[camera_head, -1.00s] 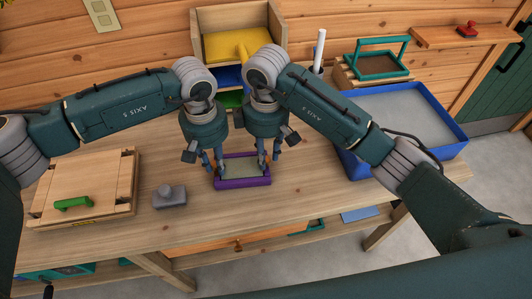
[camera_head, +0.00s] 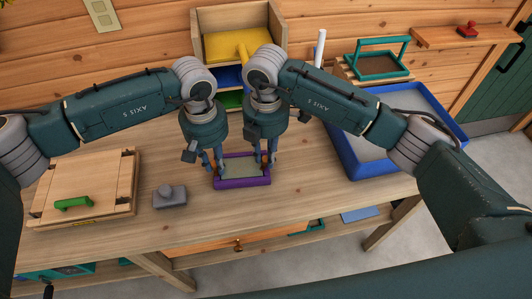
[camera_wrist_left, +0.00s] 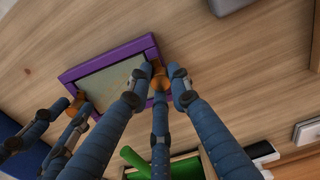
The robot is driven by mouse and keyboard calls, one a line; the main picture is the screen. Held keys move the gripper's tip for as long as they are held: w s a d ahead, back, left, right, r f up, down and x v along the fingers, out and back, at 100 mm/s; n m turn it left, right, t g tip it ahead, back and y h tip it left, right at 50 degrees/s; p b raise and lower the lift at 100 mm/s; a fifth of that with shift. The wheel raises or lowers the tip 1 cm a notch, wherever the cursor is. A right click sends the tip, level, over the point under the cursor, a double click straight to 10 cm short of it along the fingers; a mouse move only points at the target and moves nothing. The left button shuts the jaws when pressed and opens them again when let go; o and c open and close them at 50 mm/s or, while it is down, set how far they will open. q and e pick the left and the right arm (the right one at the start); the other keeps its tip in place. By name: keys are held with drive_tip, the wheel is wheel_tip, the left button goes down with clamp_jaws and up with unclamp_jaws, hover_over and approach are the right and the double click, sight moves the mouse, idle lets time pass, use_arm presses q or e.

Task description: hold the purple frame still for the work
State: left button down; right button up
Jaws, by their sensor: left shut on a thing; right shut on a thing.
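The purple frame (camera_head: 242,183) lies flat on the wooden table, with a grey-green panel inside it. It also shows in the left wrist view (camera_wrist_left: 108,57), with an orange tab at each end. My left gripper (camera_head: 213,164) is shut on the frame's left end. In the left wrist view its fingers (camera_wrist_left: 160,80) close around one orange tab. My right gripper (camera_head: 265,163) is shut on the frame's right end, at the other tab. The fingers hide parts of the frame's ends and far side.
A grey knobbed block (camera_head: 170,197) and a wooden board with a green handle (camera_head: 73,203) lie to the left. A blue-rimmed tray (camera_head: 372,172) stands to the right. A wooden shelf with coloured bins (camera_head: 238,50) stands behind my grippers. The table in front is clear.

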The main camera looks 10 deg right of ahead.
use_arm(q)
drive_tip(key=shift+d, duration=0.1)
use_arm(e)
drive_tip(key=m, duration=0.4)
drive_tip(key=shift+a, duration=0.1)
use_arm(q)
drive_tip(key=shift+s, duration=0.1)
use_arm(e)
drive_tip(key=m, duration=0.3)
drive_tip(key=shift+m, duration=0.4)
drive_tip(key=shift+c, duration=0.2)
drive_tip(key=o, duration=0.9)
wheel_tip(320, 180, up, 12)
drive_tip(key=shift+r, duration=0.1)
use_arm(q)
drive_tip(key=c, duration=1.5)
unclamp_jaws()
